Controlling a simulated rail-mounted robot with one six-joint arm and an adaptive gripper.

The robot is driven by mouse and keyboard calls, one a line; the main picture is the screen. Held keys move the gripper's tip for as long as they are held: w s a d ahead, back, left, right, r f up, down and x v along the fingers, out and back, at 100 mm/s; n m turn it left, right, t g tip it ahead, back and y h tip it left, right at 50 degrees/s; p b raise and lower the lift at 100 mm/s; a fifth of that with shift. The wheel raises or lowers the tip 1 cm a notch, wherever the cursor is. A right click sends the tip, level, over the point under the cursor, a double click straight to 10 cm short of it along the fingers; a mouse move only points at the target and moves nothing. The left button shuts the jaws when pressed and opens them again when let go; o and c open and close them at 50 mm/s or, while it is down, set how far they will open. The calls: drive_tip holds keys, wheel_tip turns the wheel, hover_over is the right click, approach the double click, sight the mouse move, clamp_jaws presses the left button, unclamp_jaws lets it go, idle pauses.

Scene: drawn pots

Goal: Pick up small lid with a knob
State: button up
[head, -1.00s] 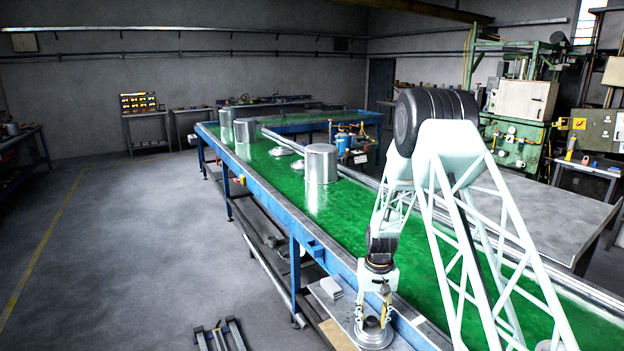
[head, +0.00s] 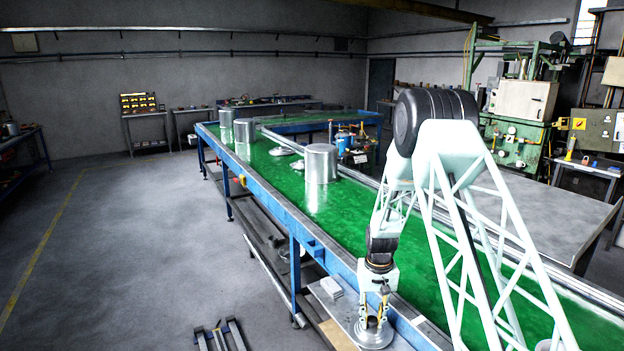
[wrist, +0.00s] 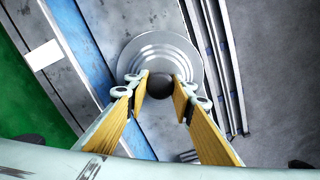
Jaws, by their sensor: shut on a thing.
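A small round metal lid (head: 374,340) with stepped rings is at the bottom of the head view, over the grey side shelf beside the blue conveyor edge. In the wrist view the lid (wrist: 160,48) is seen from above, with its dark round knob (wrist: 160,88) near the middle. My gripper (head: 373,322) points down over the lid. In the wrist view my gripper (wrist: 161,90) has one finger on each side of the knob and is shut on it. I cannot tell whether the lid still touches the shelf.
A large metal pot (head: 320,165) stands on the green belt (head: 290,185), with two smaller pots (head: 244,131) (head: 226,118) farther back. Flat metal lids (head: 281,151) lie between them. A small white block (head: 331,286) is on the shelf left of my gripper.

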sight(372, 319)
drive_tip(key=shift+r, duration=0.1)
drive_tip(key=shift+r+p, duration=0.4)
drive_tip(key=shift+r, duration=1.4)
